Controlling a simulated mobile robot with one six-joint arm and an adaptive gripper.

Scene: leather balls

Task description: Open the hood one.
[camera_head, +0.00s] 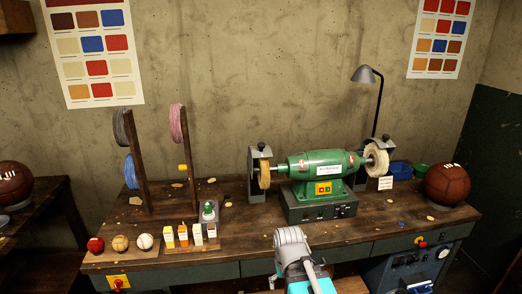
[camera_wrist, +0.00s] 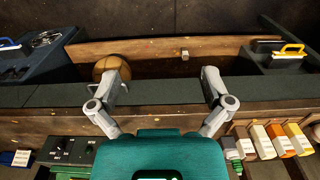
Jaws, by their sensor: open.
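A green bench grinder (camera_head: 321,165) stands on the workbench with a wheel at each end. A grey hood (camera_head: 258,187) stands upright around the left tan wheel (camera_head: 264,174). Another grey hood (camera_head: 387,150) stands behind the right pale fluffy wheel (camera_head: 376,160). I cannot tell which is hood one, and no hood is clear in the wrist view. My gripper (camera_wrist: 165,82) is open and empty, its two grey fingers spread wide over the bench's front edge. In the head view my arm is low in front of the bench, apart from both hoods.
A brown leather ball (camera_head: 446,184) and a desk lamp (camera_head: 367,75) are at the right.

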